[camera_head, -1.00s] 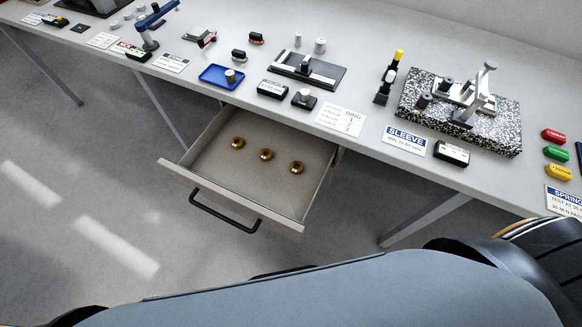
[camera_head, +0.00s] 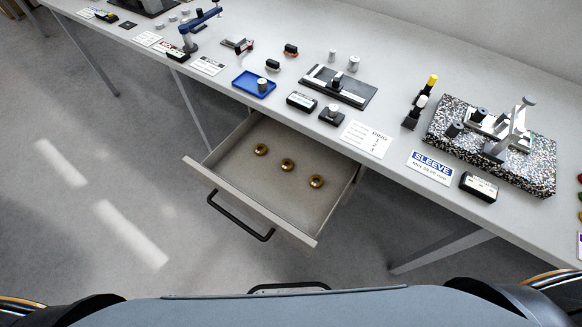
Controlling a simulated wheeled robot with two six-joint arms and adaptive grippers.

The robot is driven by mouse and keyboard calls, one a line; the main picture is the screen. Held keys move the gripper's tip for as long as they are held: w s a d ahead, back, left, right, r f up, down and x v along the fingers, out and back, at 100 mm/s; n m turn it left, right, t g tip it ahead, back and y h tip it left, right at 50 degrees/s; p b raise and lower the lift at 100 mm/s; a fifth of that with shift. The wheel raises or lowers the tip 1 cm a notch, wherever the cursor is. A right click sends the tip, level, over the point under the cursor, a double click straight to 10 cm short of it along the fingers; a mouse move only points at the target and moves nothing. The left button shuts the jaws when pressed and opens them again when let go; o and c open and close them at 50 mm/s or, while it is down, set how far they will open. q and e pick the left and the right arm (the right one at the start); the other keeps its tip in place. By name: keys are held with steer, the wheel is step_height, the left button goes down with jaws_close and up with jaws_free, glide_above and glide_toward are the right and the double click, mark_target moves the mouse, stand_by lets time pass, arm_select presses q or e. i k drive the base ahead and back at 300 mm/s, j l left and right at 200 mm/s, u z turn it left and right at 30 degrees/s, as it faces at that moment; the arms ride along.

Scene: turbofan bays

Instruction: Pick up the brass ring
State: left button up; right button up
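Three brass rings lie in a row in the open drawer: a left ring (camera_head: 261,150), a middle ring (camera_head: 288,165) and a right ring (camera_head: 316,181). They look alike and lie apart from one another. The drawer (camera_head: 240,177) is pulled out below the bench, with its black handle (camera_head: 240,217) at the front. Neither gripper shows in the view; only parts of my own body show along the bottom edge.
The bench (camera_head: 385,55) carries a blue tray (camera_head: 240,85), a black slide fixture (camera_head: 352,93), a ring card (camera_head: 365,140), a sleeve sign (camera_head: 429,167) and a speckled stone plate (camera_head: 535,170). Bench legs flank the drawer. The floor (camera_head: 70,235) at left is clear.

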mark_target(285, 161)
steer(key=j+z, duration=0.15)
steer(key=z, duration=0.25)
steer(key=j+z, duration=0.15)
steer(key=z, duration=0.2)
steer(key=j+z, duration=0.15)
steer(key=j, duration=0.4)
steer(key=j+z, duration=0.1)
steer(key=j, duration=0.45)
steer(key=k+j+z, duration=0.15)
steer(key=j, duration=0.4)
steer(key=k+j+z, duration=0.15)
steer(key=j, duration=0.4)
steer(key=i, duration=0.05)
